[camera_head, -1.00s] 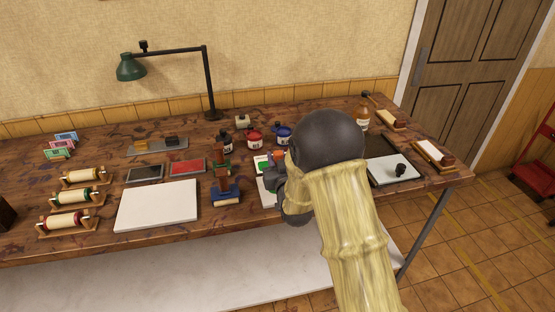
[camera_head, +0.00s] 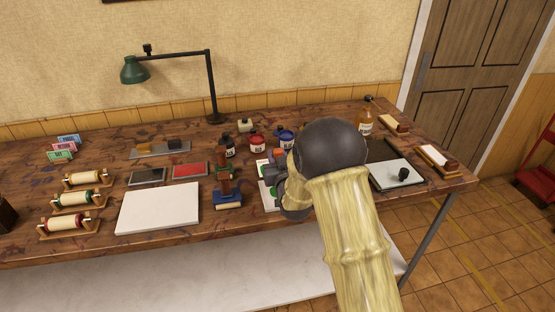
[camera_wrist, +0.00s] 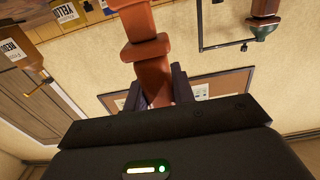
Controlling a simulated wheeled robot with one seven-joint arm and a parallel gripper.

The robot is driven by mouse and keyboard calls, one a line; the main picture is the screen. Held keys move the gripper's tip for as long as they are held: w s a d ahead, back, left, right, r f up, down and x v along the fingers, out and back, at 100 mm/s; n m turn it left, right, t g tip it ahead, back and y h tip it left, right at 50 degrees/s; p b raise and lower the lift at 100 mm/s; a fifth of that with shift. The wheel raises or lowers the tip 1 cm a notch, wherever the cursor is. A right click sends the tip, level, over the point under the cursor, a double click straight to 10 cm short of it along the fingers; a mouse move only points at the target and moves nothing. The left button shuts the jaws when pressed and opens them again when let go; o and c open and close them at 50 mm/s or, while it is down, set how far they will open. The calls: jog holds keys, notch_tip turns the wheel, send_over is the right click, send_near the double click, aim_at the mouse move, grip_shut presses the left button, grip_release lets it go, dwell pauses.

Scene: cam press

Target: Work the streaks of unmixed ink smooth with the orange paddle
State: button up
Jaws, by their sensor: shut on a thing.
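My gripper (camera_head: 270,177) is over the middle right of the bench. In the wrist view my gripper (camera_wrist: 156,88) is shut on an orange-brown handle with a thick collar, which looks like the orange paddle (camera_wrist: 147,50). Its far end runs out of the picture, so I cannot tell whether it touches anything. In the head view my arm hides most of it. No ink streaks show in either view; the place under my gripper is mostly hidden by my arm.
Ink jars, one with a red label (camera_head: 257,143), stand behind. A lamp (camera_head: 212,85) rises behind.

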jog(key=shift+w+a, duration=0.1)
jog(key=shift+w, duration=0.25)
jog(key=shift+b+v, duration=0.45)
jog(key=shift+v, duration=0.45)
jog(key=shift+s, duration=0.15)
jog(key=shift+b+v, duration=0.5)
jog(key=shift+v, duration=0.3)
jog(key=shift+b+v, duration=0.5)
jog(key=shift+v, duration=0.4)
